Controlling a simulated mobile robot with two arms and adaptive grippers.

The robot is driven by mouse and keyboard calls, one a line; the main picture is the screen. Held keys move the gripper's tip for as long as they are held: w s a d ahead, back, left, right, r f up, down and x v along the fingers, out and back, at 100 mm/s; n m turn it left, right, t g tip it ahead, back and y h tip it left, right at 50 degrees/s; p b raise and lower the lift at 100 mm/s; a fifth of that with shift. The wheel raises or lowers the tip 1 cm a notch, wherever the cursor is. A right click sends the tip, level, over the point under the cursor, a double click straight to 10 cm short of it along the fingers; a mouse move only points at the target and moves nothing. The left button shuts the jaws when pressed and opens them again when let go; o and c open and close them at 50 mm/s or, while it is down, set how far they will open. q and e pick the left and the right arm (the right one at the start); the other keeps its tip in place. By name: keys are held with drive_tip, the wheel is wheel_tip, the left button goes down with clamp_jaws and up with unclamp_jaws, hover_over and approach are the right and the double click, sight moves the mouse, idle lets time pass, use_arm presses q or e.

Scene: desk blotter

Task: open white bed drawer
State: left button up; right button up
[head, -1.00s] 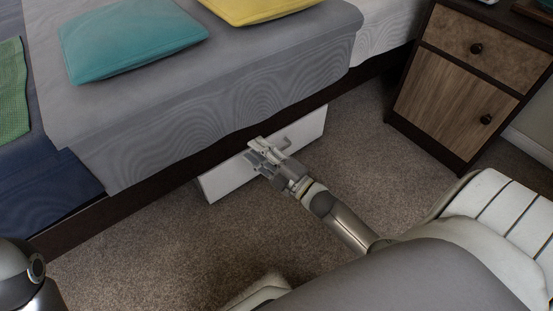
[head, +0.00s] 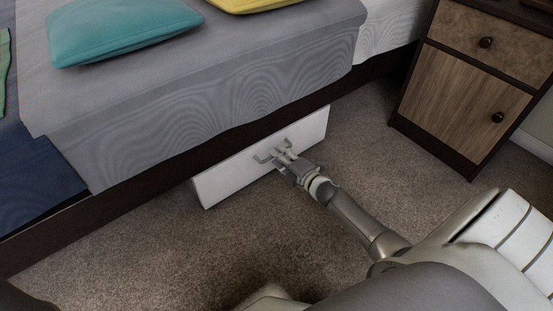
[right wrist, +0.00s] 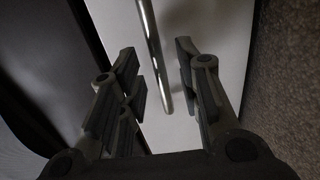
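The white bed drawer (head: 235,180) is a low white panel under the side of the bed. Its front stands slightly out from the dark bed frame. A thin metal handle (head: 263,158) is on its front, partly hidden by my right gripper (head: 283,154). In the right wrist view, my right gripper (right wrist: 160,84) is open. The handle bar (right wrist: 155,55) runs between its two fingers with a gap on either side. The white drawer front (right wrist: 205,25) lies behind it. My left gripper is not in view.
The bed (head: 200,95) carries a teal pillow (head: 120,30) and a yellow pillow (head: 255,3). A wooden nightstand (head: 465,85) stands at the right. The carpet (head: 150,250) in front of the drawer is clear apart from my arm.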

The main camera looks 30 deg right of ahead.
drive_tip(key=shift+b+x, duration=0.4)
drive_tip(key=shift+x, duration=0.8)
drive_tip(key=shift+c, duration=0.4)
clamp_jaws()
